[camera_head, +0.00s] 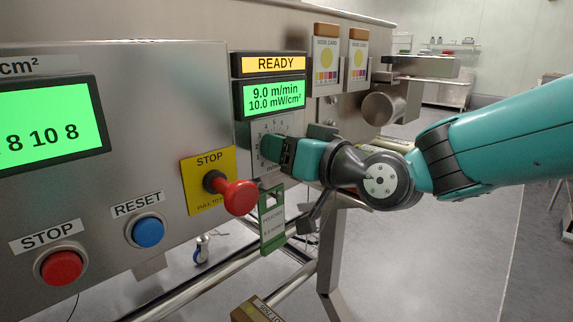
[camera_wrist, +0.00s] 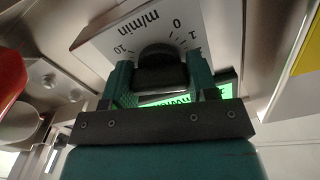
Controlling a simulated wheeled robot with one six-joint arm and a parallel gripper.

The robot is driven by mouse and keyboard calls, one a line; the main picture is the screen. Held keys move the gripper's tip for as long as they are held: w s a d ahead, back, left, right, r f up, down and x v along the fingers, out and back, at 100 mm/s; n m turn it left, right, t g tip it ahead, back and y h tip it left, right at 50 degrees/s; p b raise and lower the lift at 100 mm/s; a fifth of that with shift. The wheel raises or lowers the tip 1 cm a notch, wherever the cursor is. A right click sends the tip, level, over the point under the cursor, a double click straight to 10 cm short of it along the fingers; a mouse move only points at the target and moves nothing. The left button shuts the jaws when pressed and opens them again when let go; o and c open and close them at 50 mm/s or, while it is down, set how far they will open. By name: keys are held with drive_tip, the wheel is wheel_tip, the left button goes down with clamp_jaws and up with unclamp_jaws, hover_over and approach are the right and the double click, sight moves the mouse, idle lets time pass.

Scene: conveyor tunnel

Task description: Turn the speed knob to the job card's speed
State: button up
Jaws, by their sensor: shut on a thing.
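The black speed knob (camera_wrist: 160,68) sits on a white dial plate marked m/min, which shows upside down in the wrist view. My gripper (camera_wrist: 160,82) is shut on the knob, one teal finger on each side. In the head view my gripper (camera_head: 268,150) reaches the dial plate (camera_head: 272,127) from the right and hides the knob. The display (camera_head: 274,97) above reads 9.0 m/min and 10.0 mW/cm², under a yellow READY sign (camera_head: 274,64).
A red pull knob (camera_head: 240,197) on a yellow STOP plate sticks out left of my gripper. A blue RESET button (camera_head: 148,231) and a red STOP button (camera_head: 61,267) are further left. Two dose cards (camera_head: 326,60) are at the upper right. Open floor lies at the right.

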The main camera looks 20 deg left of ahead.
drive_tip(key=n+b, duration=0.3)
drive_tip(key=b, duration=0.1)
drive_tip(key=shift+f, duration=0.2)
drive_tip(key=shift+r+n+b, duration=0.1)
drive_tip(key=shift+n+b, duration=0.6)
drive_tip(key=shift+r, duration=0.1)
drive_tip(key=o, duration=0.9)
drive_tip(key=shift+d, duration=0.1)
drive_tip(key=b+v, duration=0.1)
drive_tip(key=v, duration=1.6)
drive_tip(key=shift+s+d, duration=0.15)
drive_tip(key=shift+s, duration=0.05)
